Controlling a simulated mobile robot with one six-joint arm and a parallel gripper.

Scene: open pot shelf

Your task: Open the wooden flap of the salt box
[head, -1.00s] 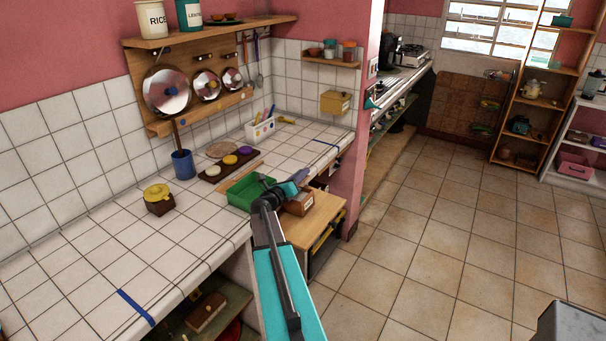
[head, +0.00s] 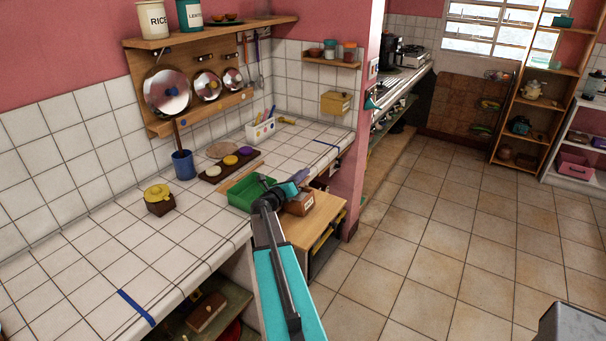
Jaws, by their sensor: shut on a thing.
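A small brown wooden box (head: 301,206) with a pale label stands on the light wooden cabinet at the counter's end; it seems to be the salt box, though the label is too small to read. My gripper (head: 299,178) is at the top of this box, at its upper left side in the picture. The jaws are shut on a small part there, seemingly the flap; the fingers and wrist hide the contact. How far the flap stands open cannot be told. Another wooden box (head: 335,103) with a small label hangs on the tiled wall, apart from my gripper.
A green tray (head: 240,193) lies on the counter left of my wrist. The floor (head: 440,240) at right is clear.

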